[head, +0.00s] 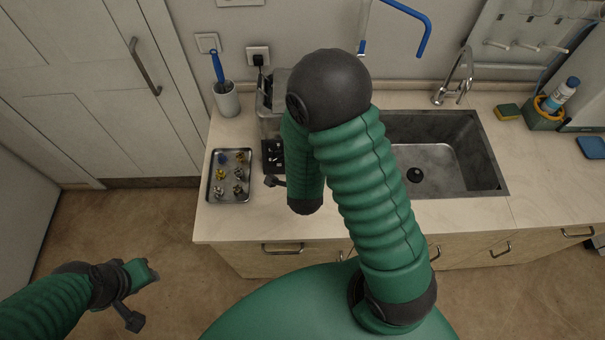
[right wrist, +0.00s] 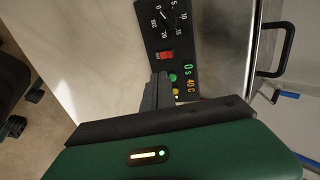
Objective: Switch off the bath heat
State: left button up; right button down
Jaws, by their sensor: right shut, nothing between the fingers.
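The bath (head: 268,120) is a metal box on the counter, partly hidden behind my right arm. Its black control panel (head: 272,155) faces the front. In the right wrist view, the panel has a dial (right wrist: 168,19), a red rocker switch (right wrist: 166,56), a green lamp (right wrist: 173,78), a small yellow lamp (right wrist: 176,92) and a display (right wrist: 189,80) reading 0 s and 40 C. My right gripper (right wrist: 160,78) is shut and empty, its tips close to the red switch and green lamp. Contact cannot be told. My left gripper (head: 148,272) is low at left, away from the counter; its jaws are unclear.
A metal tray (head: 211,199) with several small fittings lies left of the bath. Behind it stands a white cup (head: 227,99) with a blue-handled brush. The sink (head: 480,185) and tap (head: 455,80) are to the right. The counter front (head: 245,225) is clear.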

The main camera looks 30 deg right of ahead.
jog(key=b+x, duration=0.2)
jog(key=x, duration=0.2)
jog(key=b+x, duration=0.2)
jog(key=x, duration=0.1)
jog(key=w+r+b+x, duration=0.1)
jog(key=b+x, duration=0.1)
jog(key=x, duration=0.2)
jog(key=shift+w+d+f+b, duration=0.2)
jog(key=shift+w+d+b, duration=0.1)
jog(key=shift+d+b, duration=0.1)
jog(key=shift+w+d+f, duration=0.15)
jog(key=shift+w+d, duration=0.1)
jog(key=shift+a, duration=0.1)
